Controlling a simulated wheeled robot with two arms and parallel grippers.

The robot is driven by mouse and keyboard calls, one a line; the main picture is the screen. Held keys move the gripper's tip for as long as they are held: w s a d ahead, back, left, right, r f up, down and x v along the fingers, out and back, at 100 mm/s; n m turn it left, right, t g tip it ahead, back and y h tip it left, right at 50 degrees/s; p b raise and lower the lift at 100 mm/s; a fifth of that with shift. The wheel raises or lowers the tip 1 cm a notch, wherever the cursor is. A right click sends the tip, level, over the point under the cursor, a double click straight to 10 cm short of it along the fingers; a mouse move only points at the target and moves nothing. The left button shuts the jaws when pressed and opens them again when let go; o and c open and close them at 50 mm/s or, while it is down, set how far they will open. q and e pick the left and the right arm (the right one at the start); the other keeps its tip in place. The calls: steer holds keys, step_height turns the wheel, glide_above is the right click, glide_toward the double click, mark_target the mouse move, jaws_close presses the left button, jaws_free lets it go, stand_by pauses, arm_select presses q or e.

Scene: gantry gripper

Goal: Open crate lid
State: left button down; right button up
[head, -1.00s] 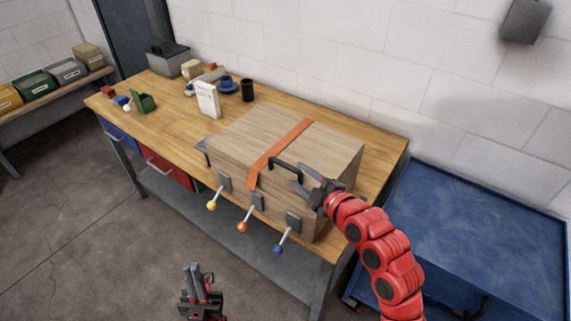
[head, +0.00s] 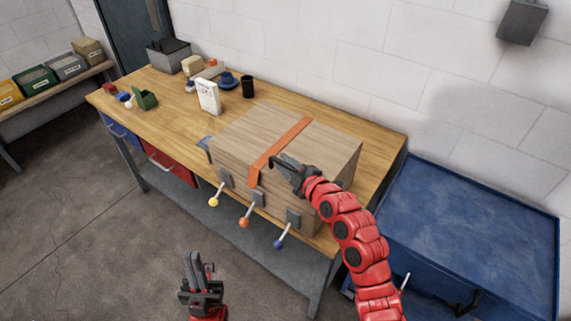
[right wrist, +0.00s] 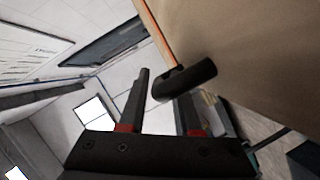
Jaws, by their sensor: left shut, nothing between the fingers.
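The wooden crate (head: 235,165) stands on the workbench, its lid (head: 255,125) down flat with an orange strap (head: 280,150) across it. Levers with a yellow knob (head: 213,202), an orange knob (head: 244,222) and a blue knob (head: 278,244) point down and outward at the crate's front. My right gripper (head: 283,168) is at the dark lid handle, which it largely hides. In the right wrist view the gripper (right wrist: 165,85) is open, with the handle (right wrist: 190,80) at its fingertips; contact is unclear. My left gripper (head: 197,262) is shut and empty, low in front of the bench.
A blue chest (head: 475,220) stands at the right. A wall is close behind.

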jaws_close()
stand_by(1.1)
